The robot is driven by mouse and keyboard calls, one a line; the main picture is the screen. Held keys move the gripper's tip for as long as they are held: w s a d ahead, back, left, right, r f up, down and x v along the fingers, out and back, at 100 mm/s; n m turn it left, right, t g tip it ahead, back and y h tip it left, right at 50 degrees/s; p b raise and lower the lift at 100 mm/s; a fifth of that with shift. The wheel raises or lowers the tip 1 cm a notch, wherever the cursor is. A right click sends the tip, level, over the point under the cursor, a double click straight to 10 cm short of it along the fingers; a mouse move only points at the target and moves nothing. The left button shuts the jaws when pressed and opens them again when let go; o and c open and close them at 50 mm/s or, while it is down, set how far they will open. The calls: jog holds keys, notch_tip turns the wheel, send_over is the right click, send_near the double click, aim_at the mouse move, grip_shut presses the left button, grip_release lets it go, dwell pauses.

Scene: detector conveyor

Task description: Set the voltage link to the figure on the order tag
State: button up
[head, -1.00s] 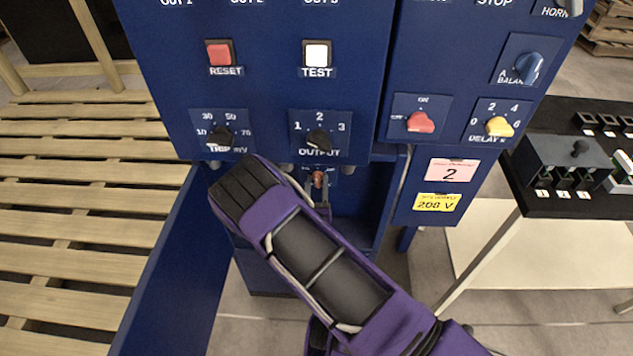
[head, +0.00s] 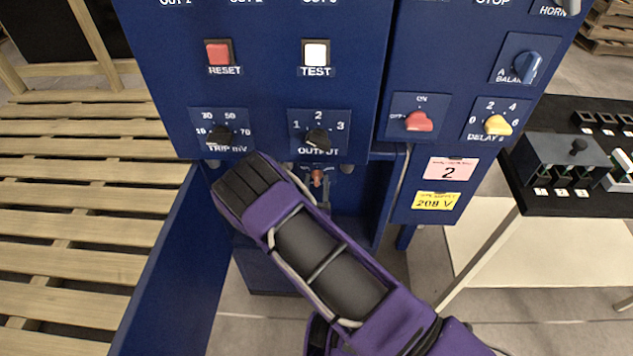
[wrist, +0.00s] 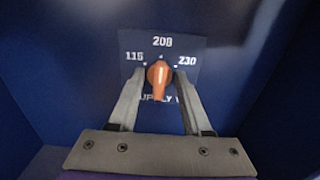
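The voltage link is an orange knob (wrist: 160,78) on a blue plate marked 115, 208 and 230, with "SUPPLY" partly hidden below. Its narrow end appears to point up at 208. In the head view the knob (head: 317,177) shows small inside the recess under the panel. The yellow order tag (head: 437,201) reads 208 V. My gripper (wrist: 161,75) faces the plate with one finger on each side of the knob. The fingers stand apart, with a small gap seeming to show on both sides. My purple forearm hides part of the recess.
Above the recess are the black TRIP mV knob (head: 220,136) and OUTPUT knob (head: 317,139). A red switch (head: 418,122) and yellow DELAY knob (head: 497,125) are to the right. A pink tag (head: 451,170) reads 2. Blue walls enclose the recess closely.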

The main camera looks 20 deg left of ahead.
jog(key=p+v, duration=0.1)
jog(key=v, duration=1.6)
jog(key=shift+s, duration=0.2)
